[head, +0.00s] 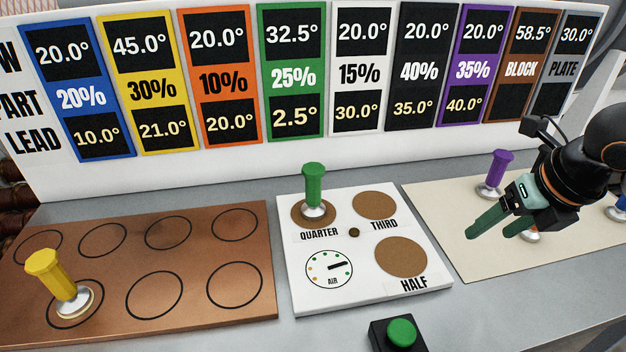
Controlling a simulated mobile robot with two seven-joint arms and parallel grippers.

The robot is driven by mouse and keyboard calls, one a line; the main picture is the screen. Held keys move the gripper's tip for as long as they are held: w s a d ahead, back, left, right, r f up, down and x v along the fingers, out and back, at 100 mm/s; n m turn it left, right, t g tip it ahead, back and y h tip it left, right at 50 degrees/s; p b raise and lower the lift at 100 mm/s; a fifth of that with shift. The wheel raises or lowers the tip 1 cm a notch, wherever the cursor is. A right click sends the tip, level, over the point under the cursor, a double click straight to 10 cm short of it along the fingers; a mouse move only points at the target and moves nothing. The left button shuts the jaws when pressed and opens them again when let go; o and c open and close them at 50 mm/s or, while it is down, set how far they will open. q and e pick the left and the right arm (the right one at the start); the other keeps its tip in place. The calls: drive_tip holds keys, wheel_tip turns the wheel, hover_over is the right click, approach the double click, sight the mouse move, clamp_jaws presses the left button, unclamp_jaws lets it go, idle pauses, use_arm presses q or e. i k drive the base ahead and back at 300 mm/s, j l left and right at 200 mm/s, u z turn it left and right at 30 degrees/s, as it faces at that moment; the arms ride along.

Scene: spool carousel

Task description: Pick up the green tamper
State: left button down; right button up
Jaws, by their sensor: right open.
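The green tamper (314,190) stands upright on the brown disc marked QUARTER, at the upper left of the white board (350,291). Its green handle points up and its metal foot rests on the disc. My right gripper (489,232) is at the right of the head view, over the cream mat (455,205), with its two green fingers apart and nothing between them. It points left and down, well to the right of the green tamper. My left gripper does not show.
A yellow tamper (53,275) stands in a front ring of the brown board (208,309) at left. A purple tamper (496,173) stands on the cream mat, close to my right gripper. A green button (402,332) sits in front.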

sight(312, 209)
drive_tip(key=l+u, duration=0.2)
drive_tip(key=u, duration=0.25)
drive_tip(key=i+l+u, duration=0.1)
drive_tip(key=u, duration=0.4)
drive_tip(key=l+u, duration=0.45)
drive_tip(key=j, duration=0.1)
